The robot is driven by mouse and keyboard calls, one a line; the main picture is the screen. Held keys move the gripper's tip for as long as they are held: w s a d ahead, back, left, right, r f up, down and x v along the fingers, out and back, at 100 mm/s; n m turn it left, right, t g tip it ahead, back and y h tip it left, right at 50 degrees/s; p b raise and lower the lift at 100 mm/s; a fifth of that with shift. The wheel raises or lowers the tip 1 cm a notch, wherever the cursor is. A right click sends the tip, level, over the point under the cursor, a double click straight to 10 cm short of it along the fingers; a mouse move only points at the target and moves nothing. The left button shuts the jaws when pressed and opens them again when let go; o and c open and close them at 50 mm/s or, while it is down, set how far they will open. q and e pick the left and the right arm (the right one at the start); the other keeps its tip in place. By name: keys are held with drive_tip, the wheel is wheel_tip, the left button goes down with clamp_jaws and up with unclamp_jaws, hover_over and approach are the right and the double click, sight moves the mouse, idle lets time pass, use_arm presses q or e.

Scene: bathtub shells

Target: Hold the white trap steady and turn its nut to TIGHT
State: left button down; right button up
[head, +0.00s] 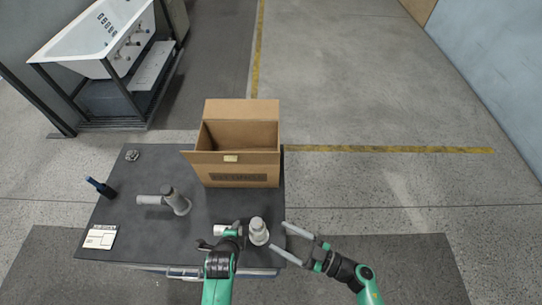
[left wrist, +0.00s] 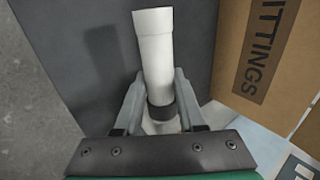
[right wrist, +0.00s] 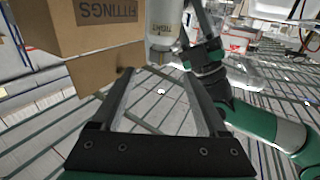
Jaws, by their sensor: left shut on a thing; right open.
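The white trap (head: 258,230) stands upright near the front right corner of the dark table, with a white side pipe (head: 223,229) pointing left. In the left wrist view the pipe (left wrist: 154,55) lies between my left fingers, with a dark ring around it. My left gripper (head: 231,235) is shut on the trap's pipe. My right gripper (head: 288,238) is open and empty just right of the trap, its fingers pointing towards it. In the right wrist view the trap's body (right wrist: 164,22) carries upside-down lettering that seems to read TIGHT. The nut is hard to make out.
A cardboard box (head: 243,181) marked FITTINGS stands open behind the trap. A grey trap (head: 172,203) sits left on the table (head: 130,235). A dark bottle-like tool (head: 101,187), a small grey part (head: 132,155) and a white card (head: 101,236) lie further left. Right of the table is open floor.

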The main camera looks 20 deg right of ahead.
drive_tip(key=w+r+n+t+y, duration=0.1)
drive_tip(key=w+r+n+y, duration=0.2)
drive_tip(key=r, duration=1.2)
drive_tip(key=w+r+n+t+y, duration=0.2)
drive_tip(key=w+r, duration=0.4)
drive_tip(key=r, duration=0.8)
drive_tip(key=shift+a+r+n+y, duration=0.35)
drive_tip(key=shift+n+y, duration=0.15)
drive_tip(key=shift+n, duration=0.1)
